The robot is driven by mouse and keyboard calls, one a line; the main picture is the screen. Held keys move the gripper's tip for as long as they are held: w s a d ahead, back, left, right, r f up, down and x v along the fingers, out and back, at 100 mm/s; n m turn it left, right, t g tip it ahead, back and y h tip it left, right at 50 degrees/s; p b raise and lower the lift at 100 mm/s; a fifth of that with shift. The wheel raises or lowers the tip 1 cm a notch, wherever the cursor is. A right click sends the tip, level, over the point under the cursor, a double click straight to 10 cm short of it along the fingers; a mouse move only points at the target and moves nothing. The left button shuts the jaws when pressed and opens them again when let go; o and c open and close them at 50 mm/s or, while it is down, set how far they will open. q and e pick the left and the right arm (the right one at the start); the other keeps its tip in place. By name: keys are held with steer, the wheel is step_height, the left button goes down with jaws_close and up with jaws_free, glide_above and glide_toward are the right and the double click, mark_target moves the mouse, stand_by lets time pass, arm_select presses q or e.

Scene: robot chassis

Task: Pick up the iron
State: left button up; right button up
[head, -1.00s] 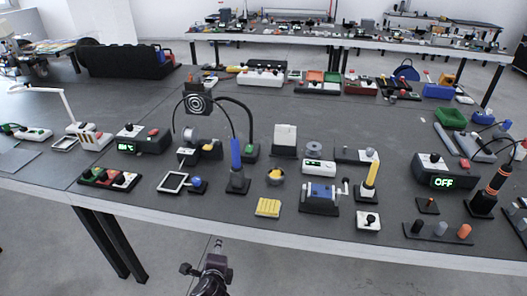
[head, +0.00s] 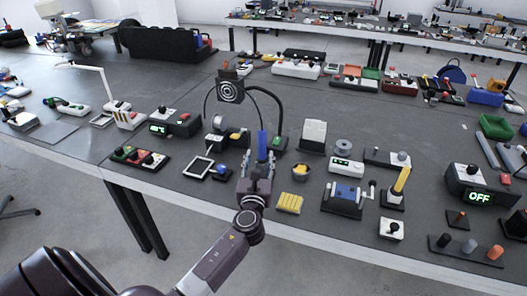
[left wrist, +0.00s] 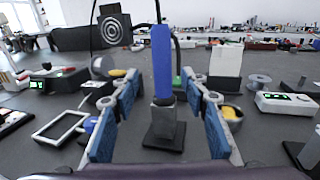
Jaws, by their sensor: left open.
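The iron (head: 262,144) has an upright blue handle and stands in a dark holder with a square base. In the left wrist view the blue handle (left wrist: 162,62) rises in the middle, above its grey and black holder (left wrist: 164,128). My left gripper (head: 258,168) is at the table's front part, close to the iron, and hides most of the holder in the head view. In the left wrist view its blue-padded fingers (left wrist: 158,105) are wide apart, one on each side of the holder, with nothing held. My right gripper is not in view.
A black stand with a round target (head: 230,91) and a curved cable is behind the iron. A white frame (head: 198,167) and a blue-knobbed part (head: 221,171) lie left. The table is crowded.

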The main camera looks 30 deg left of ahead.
mark_target(262, 149)
arm_select(q)
steer(key=x, duration=0.6)
steer(key=shift+w, duration=0.35)
steer(key=shift+r, duration=0.1)
jaws_close()
